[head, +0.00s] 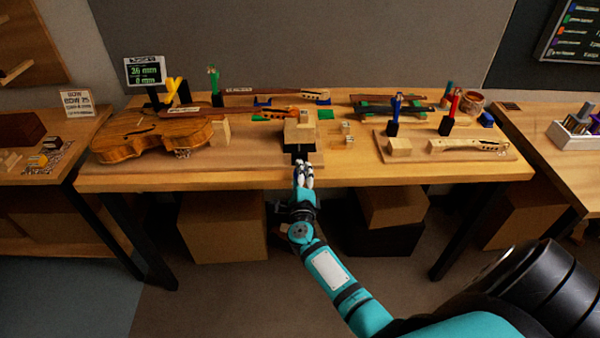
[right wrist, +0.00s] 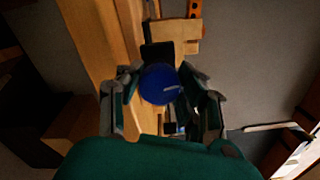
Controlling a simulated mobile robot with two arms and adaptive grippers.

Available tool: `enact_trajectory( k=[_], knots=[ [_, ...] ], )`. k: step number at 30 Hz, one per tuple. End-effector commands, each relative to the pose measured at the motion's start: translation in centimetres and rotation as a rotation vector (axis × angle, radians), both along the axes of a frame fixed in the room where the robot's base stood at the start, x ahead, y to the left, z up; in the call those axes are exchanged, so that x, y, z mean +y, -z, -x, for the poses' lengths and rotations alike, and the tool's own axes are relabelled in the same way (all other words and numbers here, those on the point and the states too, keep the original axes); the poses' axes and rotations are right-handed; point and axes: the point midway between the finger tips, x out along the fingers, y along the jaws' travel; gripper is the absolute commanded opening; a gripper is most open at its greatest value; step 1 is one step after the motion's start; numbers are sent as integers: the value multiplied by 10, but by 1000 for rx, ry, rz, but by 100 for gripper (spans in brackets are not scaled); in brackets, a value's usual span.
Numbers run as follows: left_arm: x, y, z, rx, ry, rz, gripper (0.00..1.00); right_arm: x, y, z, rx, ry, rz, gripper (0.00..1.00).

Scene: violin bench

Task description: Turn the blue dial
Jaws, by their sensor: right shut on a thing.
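The blue dial (right wrist: 160,84) is round, with a short pale mark pointing right in the right wrist view. It sits at the front edge of the bench, below a black block and a wooden block (head: 299,130). My right gripper (head: 304,168) is at that edge in the head view and hides the dial there. In the right wrist view its two fingers close in on either side of the dial, shut on it. My left gripper is not in view.
A violin (head: 150,135) lies left on the workbench (head: 230,180). A small display (head: 145,71) stands behind it. Blue-handled (head: 394,112) and red-handled (head: 452,108) tools stand upright at right, near a board with a violin neck (head: 470,147). Boxes (head: 222,228) stand under the bench.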

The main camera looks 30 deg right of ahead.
Motion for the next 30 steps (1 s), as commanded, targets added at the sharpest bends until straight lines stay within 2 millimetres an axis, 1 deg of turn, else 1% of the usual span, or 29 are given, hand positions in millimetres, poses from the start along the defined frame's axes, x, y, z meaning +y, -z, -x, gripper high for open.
enact_trajectory(
  k=[2,3,5,11,13,17,20,27,30],
  knots=[
    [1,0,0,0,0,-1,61,0,1,0,1,0,0,4],
    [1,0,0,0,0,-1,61,0,1,0,1,0,0,40],
    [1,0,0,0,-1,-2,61,0,1,0,0,0,-1,47],
    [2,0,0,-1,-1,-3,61,0,1,0,0,0,-1,47],
    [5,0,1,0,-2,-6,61,1,1,1,0,0,-2,47],
    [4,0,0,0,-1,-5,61,7,2,9,1,-1,-4,47],
    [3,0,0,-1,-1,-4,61,15,2,24,1,0,-5,47],
    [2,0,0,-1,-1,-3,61,42,2,69,2,-1,-4,47],
    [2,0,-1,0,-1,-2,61,51,2,84,2,0,-2,47]
  ],
)
